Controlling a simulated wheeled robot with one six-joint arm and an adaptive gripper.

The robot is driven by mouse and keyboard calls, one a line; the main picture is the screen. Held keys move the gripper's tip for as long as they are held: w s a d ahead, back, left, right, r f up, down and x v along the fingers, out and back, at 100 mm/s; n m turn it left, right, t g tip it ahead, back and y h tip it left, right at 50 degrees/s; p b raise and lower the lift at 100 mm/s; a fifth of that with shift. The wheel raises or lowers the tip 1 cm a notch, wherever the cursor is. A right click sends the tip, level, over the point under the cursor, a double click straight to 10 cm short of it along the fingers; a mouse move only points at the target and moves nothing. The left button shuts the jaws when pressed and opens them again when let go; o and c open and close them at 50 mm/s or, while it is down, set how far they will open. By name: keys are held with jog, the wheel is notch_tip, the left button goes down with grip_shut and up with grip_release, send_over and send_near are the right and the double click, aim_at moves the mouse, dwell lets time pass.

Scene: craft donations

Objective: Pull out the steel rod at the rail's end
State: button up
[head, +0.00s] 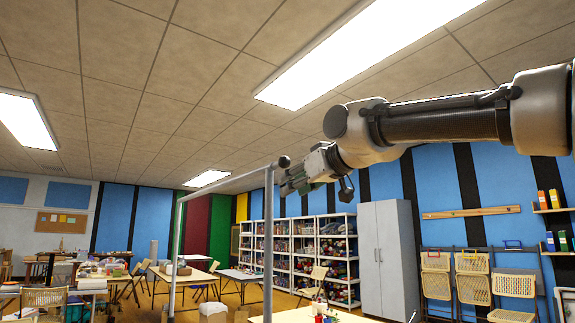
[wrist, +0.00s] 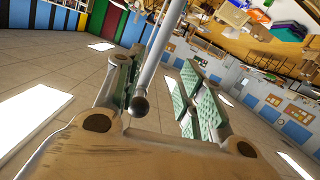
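A grey steel rod (head: 232,181) runs level along the top of a stand with two grey uprights (head: 268,240). Its near end has a dark round cap (head: 284,161), just past the right upright. My gripper (head: 287,179) is raised at this end, beside the cap. In the wrist view the rod (wrist: 161,50) passes between the fingers of my gripper (wrist: 163,85), with its dark cap (wrist: 139,106) close to the left finger. The green-padded fingers are spread wide, with clear space to the right finger. Contact with the left pad cannot be told.
White shelves (head: 303,250) and a grey cabinet (head: 390,258) stand at the back wall. Folded chairs (head: 475,285) hang at right. The air around the rod is mostly clear.

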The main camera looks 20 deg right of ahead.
aim_at(280, 164)
jog(key=r+t, duration=0.1)
jog(key=r, duration=0.2)
jog(key=r+t, duration=0.1)
jog(key=r, duration=0.2)
jog(key=shift+s+d+n+y, duration=0.2)
jog(key=shift+n+y, duration=0.1)
jog(key=shift+y, duration=0.1)
jog(key=x, duration=0.7)
jog(key=shift+w+a+r, duration=0.1)
jog(key=shift+w+r, duration=0.05)
jog(key=shift+w, duration=0.25)
grip_shut()
